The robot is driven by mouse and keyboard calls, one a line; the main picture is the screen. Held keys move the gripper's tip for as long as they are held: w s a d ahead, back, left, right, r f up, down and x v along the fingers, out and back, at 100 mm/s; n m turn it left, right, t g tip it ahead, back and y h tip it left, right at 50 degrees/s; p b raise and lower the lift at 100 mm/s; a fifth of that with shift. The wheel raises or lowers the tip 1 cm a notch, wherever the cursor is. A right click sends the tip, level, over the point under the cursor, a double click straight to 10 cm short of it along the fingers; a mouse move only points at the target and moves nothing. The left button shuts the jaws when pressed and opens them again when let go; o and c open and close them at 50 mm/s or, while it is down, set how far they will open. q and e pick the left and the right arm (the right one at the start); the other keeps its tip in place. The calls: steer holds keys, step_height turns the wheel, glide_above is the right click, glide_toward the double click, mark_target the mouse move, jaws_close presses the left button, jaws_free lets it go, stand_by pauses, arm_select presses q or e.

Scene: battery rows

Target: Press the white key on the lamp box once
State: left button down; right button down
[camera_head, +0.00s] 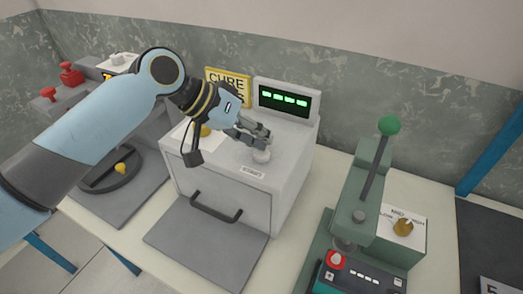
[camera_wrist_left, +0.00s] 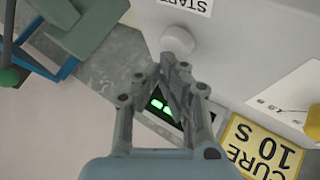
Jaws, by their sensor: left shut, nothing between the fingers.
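The lamp box (camera_head: 228,178) is a pale box with a dark handle on its front and a lit green display (camera_head: 284,101) at its back. The round white key (camera_head: 262,155) sits on its top beside a START label (camera_head: 252,171). The key also shows in the wrist view (camera_wrist_left: 178,40), just beyond the fingertips. My left gripper (camera_head: 268,139) is shut and empty, its fingertips close over the key. I cannot tell whether they touch it. In the wrist view the fingers (camera_wrist_left: 173,60) partly cover the display. My right gripper is not in view.
A yellow CURE 10 S sign (camera_wrist_left: 262,146) stands behind the box. A yellow knob (camera_head: 205,131) is on the box top, left of the key. A green lever press (camera_head: 365,190) stands to the right. Red-knobbed equipment (camera_head: 70,74) is at the back left.

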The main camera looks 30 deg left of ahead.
arm_select(q)
steer(key=shift+f, duration=0.5)
stand_by(0.6)
steer(key=shift+r+p, duration=0.9)
steer(key=shift+r, duration=0.05)
steer(key=shift+r, duration=0.1)
step_height(320, 180, up, 5)
steer(key=p, duration=0.5)
steer(key=shift+a, duration=0.1)
stand_by(0.4)
